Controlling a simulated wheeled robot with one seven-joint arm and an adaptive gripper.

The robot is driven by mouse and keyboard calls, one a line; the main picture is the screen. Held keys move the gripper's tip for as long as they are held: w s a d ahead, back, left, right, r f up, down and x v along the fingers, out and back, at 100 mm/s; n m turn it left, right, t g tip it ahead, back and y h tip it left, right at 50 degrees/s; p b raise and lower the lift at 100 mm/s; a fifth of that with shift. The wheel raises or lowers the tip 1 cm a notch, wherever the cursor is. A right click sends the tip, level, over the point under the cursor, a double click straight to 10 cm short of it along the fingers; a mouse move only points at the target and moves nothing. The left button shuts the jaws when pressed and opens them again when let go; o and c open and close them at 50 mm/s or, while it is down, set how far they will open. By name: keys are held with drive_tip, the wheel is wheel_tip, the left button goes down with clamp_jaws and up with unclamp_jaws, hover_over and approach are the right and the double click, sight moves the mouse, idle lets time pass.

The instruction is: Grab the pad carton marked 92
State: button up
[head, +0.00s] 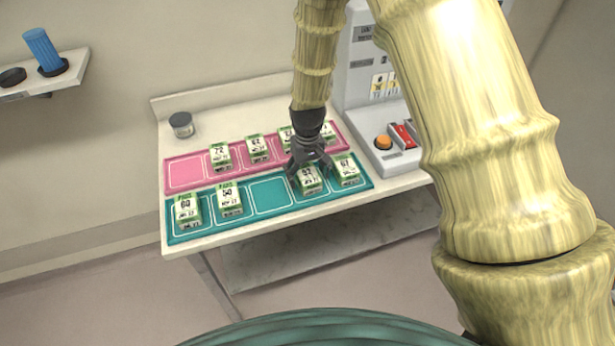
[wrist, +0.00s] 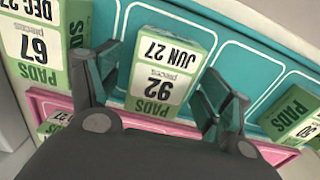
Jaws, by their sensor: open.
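The pad carton marked 92 (wrist: 165,65), white with green ends and dated JUN 27, lies in a slot of the teal tray (wrist: 240,72). In the head view the same carton (head: 309,181) is in the tray's front row, partly covered by my gripper (head: 308,168). In the wrist view my gripper (wrist: 158,90) is open, with one finger on each side of the carton. The fingers appear apart from it, and I cannot tell how far down they reach.
A carton marked 67 (wrist: 38,45) stands close beside one finger; it also shows in the head view (head: 347,171). The slot on the other side is empty. Other cartons fill parts of the pink tray (head: 185,174). A grey machine (head: 362,90) stands at the right.

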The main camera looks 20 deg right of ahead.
drive_tip(key=c, duration=1.2)
drive_tip(key=shift+r, duration=0.1)
